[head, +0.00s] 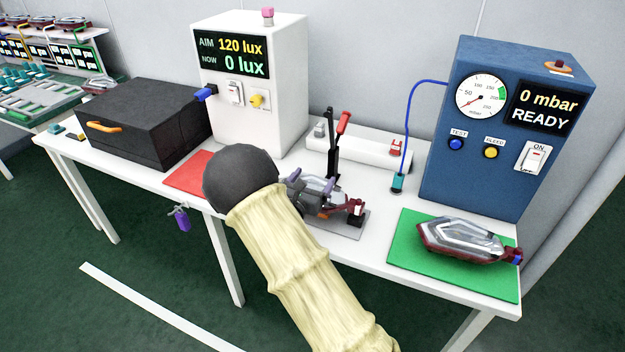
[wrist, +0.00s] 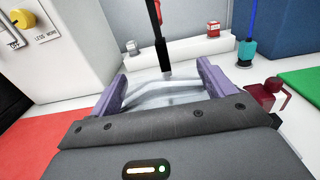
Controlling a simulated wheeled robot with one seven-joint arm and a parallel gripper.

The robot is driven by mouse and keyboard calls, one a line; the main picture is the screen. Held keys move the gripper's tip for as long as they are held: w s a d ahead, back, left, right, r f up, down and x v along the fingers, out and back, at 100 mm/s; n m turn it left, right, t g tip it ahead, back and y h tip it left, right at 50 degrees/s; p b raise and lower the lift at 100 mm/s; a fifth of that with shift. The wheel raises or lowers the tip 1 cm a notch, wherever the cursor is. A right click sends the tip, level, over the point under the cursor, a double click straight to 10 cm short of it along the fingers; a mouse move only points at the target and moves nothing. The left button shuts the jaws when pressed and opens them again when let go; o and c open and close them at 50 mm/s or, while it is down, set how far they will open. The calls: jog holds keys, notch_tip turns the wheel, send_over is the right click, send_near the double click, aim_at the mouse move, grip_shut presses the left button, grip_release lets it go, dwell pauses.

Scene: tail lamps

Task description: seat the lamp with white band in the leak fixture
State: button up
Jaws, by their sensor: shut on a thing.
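My gripper (head: 312,184) is shut on a lamp (wrist: 165,93), with purple fingers on both sides of its clear lens. The lamp is just above or in the leak fixture, whose grey base plate (head: 347,226) shows at its right; I cannot tell whether it is seated. The lamp's dark red end (wrist: 264,92) sticks out to the right in the wrist view. The fixture's black clamp lever with red handle (head: 343,123) stands upright behind the lamp. My wrist hides the lamp's left part in the head view.
A second lamp (head: 460,240) lies on a green mat (head: 408,262) at right. The blue leak tester (head: 480,180) reads 0 mbar, READY; its hose ends in a teal plug (head: 397,183). A white light tester (head: 240,110), red mat (head: 187,178) and black box (head: 140,115) stand left.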

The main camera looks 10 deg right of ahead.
jog(key=shift+f+b, duration=0.5)
jog(key=shift+f, duration=0.3)
jog(key=o, duration=1.1)
jog(key=shift+s+a+r, duration=0.1)
jog(key=shift+r, duration=0.05)
jog(key=v, duration=1.7)
jog(key=shift+s+a, duration=0.1)
jog(key=shift+s, duration=0.05)
